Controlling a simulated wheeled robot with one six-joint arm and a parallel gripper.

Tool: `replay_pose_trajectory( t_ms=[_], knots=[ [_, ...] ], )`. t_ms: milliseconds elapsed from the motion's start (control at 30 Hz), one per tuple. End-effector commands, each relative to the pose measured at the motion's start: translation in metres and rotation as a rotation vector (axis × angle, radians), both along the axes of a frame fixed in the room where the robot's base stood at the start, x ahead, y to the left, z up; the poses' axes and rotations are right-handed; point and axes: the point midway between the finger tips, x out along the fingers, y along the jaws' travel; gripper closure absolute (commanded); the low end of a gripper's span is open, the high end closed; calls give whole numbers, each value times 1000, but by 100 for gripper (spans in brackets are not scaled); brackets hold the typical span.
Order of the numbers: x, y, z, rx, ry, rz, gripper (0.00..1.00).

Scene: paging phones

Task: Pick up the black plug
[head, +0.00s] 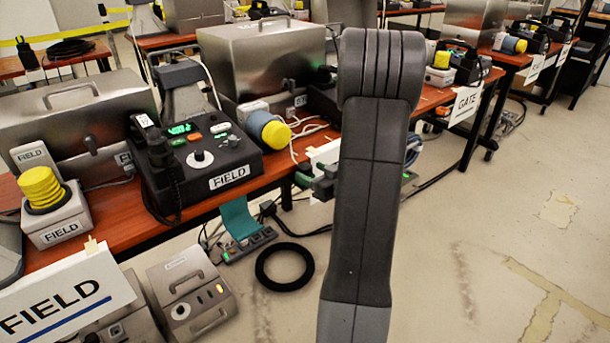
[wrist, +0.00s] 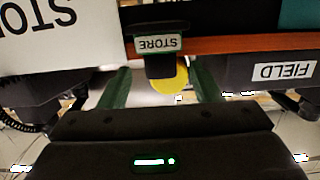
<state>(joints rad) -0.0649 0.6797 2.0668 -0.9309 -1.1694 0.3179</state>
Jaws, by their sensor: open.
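My gripper (head: 314,180) shows its green fingers at the table's front edge in the head view, partly hidden behind my arm. In the wrist view its two green fingers (wrist: 161,82) stand wide apart with a gap between them. A small black block (wrist: 160,67) under a white STORE label shows between the fingertips, with space on both sides. It looks like a plug, but I cannot tell for sure. In the head view this spot is largely hidden by my arm. Another small black plug-like piece (head: 267,208) with a cable shows near the power strip (head: 248,245).
A red-brown table (head: 275,178) carries a black FIELD console (head: 205,165), metal cases and a yellow-capped blue cylinder (head: 268,130). A black ring (head: 285,266) and a grey box (head: 193,297) lie below the table. Open floor is at the right.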

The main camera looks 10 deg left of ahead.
Motion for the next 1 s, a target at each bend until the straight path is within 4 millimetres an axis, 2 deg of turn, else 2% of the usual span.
replay_pose_trajectory(
  t_ms=[200,500,567,767,1000],
  knots=[
    [18,25,-7,-1,-1,3,42],
    [22,29,-7,0,0,0,42],
    [22,29,-7,0,0,0,50],
    [22,29,-6,0,0,0,89],
    [22,29,-6,-1,-1,0,91]
  ],
)
